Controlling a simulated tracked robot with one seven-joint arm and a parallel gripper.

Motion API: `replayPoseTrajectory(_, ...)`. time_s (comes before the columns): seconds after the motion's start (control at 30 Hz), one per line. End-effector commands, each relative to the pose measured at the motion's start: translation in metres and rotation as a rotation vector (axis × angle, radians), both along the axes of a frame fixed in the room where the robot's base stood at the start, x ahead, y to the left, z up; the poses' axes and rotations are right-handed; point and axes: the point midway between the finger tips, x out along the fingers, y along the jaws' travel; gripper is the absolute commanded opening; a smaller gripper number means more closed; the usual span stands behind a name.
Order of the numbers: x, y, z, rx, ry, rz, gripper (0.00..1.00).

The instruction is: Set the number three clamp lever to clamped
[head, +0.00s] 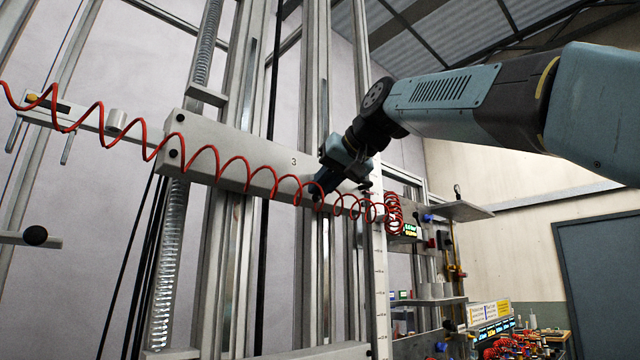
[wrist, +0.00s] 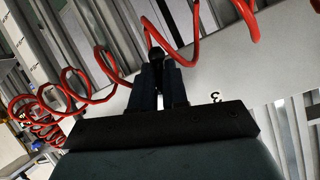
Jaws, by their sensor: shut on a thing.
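The number three carriage beam (head: 232,155) is a pale grey bar crossing the upright rails, with a "3" printed on it; it also shows in the wrist view (wrist: 225,65). My gripper (head: 318,190) is at the beam's front face, just right of the "3". In the wrist view my gripper (wrist: 158,76) has its dark fingers close together, shut on the clamp lever, whose black knob (wrist: 155,52) shows at the fingertips. The rest of the lever is hidden by the fingers, so its angle cannot be told.
A red coiled hose (head: 235,165) hangs across the beam and passes right by my fingers. It also loops above them in the wrist view (wrist: 185,55). A shelf unit (head: 430,300) and a small lit display (head: 411,230) stand to the right.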

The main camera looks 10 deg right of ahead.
Motion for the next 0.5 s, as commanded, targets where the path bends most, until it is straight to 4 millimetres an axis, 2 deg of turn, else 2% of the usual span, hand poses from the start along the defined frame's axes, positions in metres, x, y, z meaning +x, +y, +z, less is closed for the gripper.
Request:
replayPoseTrajectory(0.2,0.0013,-0.0036,-0.0025,-0.130,-0.084,0.001,0.00)
replayPoseTrajectory(0.5,0.0040,-0.0077,-0.0025,-0.231,-0.155,-0.002,0.00)
